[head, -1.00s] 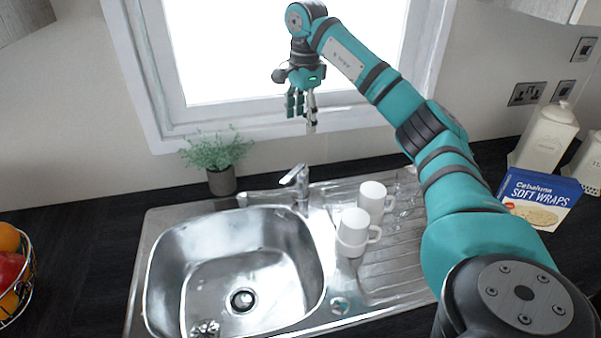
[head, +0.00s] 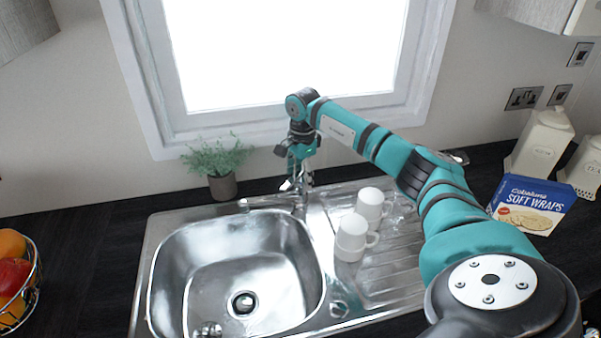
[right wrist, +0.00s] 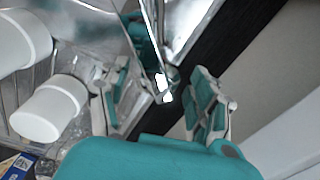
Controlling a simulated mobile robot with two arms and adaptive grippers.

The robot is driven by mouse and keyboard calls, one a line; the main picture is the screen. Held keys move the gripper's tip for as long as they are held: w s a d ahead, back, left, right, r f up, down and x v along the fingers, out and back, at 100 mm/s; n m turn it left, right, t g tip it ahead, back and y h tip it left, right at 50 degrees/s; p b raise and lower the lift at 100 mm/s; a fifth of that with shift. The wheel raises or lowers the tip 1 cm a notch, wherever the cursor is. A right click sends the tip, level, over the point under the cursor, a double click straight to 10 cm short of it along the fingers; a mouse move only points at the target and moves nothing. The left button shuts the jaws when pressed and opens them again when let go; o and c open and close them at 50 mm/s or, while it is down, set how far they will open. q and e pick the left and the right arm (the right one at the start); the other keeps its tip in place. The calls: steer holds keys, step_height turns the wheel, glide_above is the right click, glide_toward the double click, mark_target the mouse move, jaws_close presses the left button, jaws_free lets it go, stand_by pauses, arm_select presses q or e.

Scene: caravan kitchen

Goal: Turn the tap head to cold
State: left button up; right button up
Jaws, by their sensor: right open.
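The chrome tap (head: 262,203) stands at the back edge of the sink, its spout pointing left in the head view. My right gripper (head: 297,182) is right over the tap head, pointing down, and hides most of it. In the right wrist view the open fingers of my right gripper (right wrist: 160,84) are spread on either side of the end of the metal tap lever (right wrist: 163,86). I cannot tell whether a finger touches it. My left gripper is not in view.
Two white mugs (head: 352,238) stand on the drainer right of the tap. A potted plant (head: 222,186) stands behind the sink, left of the tap. A window (head: 285,55) is behind. A soft wraps box (head: 532,204) and canisters (head: 540,142) stand at right, a fruit basket (head: 18,285) at left.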

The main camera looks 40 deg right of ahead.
jaws_close()
stand_by(0.4)
